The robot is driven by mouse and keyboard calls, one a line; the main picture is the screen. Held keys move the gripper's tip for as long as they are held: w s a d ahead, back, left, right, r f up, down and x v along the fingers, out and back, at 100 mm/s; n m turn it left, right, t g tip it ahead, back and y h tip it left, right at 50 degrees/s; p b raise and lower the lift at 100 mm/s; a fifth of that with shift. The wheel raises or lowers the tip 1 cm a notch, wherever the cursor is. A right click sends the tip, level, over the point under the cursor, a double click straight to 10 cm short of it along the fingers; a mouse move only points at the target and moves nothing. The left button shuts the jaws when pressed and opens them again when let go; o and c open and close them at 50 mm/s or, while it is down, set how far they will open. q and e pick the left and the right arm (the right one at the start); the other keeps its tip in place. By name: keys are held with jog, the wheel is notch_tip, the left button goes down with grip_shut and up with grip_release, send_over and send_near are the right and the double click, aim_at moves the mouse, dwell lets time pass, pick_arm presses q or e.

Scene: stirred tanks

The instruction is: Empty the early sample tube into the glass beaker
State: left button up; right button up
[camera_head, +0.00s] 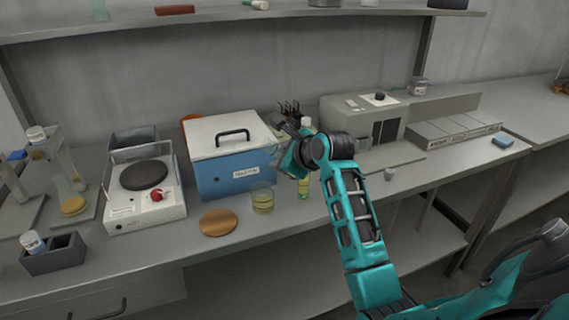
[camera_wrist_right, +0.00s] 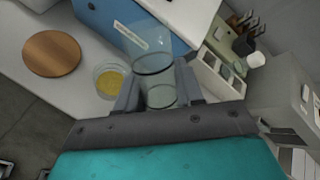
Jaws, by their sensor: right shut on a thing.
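My right gripper (camera_head: 286,152) is in front of the blue box's right end, above the bench. In the right wrist view its fingers (camera_wrist_right: 157,92) are shut on a clear glass tube (camera_wrist_right: 152,62). The tube looks empty; its label cannot be read. A glass beaker (camera_head: 263,203) with yellow liquid in its bottom stands on the bench below and left of the gripper. It also shows in the right wrist view (camera_wrist_right: 109,80), left of the fingers and apart from the tube in that picture. My left gripper is not in view.
The blue box (camera_head: 235,172) with a white lid stands behind the beaker. A round wooden disc (camera_head: 218,221) lies left of it. A yellow-green vial (camera_head: 304,187) stands right of it. A hotplate (camera_head: 145,190) is farther left, a grey instrument (camera_head: 365,120) right.

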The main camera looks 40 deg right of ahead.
aim_at(271, 148)
jog(key=shift+w+a+r+m+t+y, duration=0.15)
jog(key=shift+a+r+m+t+y, duration=0.1)
jog(key=shift+m+t+y, duration=0.2)
jog(key=b, duration=0.2)
jog(key=m+t+y+b, duration=0.1)
jog(key=b, duration=0.1)
jog(key=shift+w+a+r+t+b, duration=0.2)
jog(key=shift+w+a+t+b, duration=0.1)
jog(key=shift+a+b, duration=0.1)
jog(key=shift+w+a+r+m+t+y+p, duration=0.15)
jog(key=shift+r+m+t+y+p, duration=0.1)
jog(key=shift+r+p, duration=0.15)
jog(key=shift+a+r+m+t+y+p, duration=0.15)
jog(key=shift+r+m+p, duration=0.1)
jog(key=shift+p, duration=0.2)
jog(key=shift+w+a+r+m+t+y, duration=0.35)
jog(key=shift+a+r+m+t, duration=0.1)
jog(key=shift+m+t, duration=0.2)
jog(key=shift+w+a+r+m+t, duration=0.25)
jog(key=shift+a+r+m+t, duration=0.2)
jog(key=shift+m+t, duration=0.3)
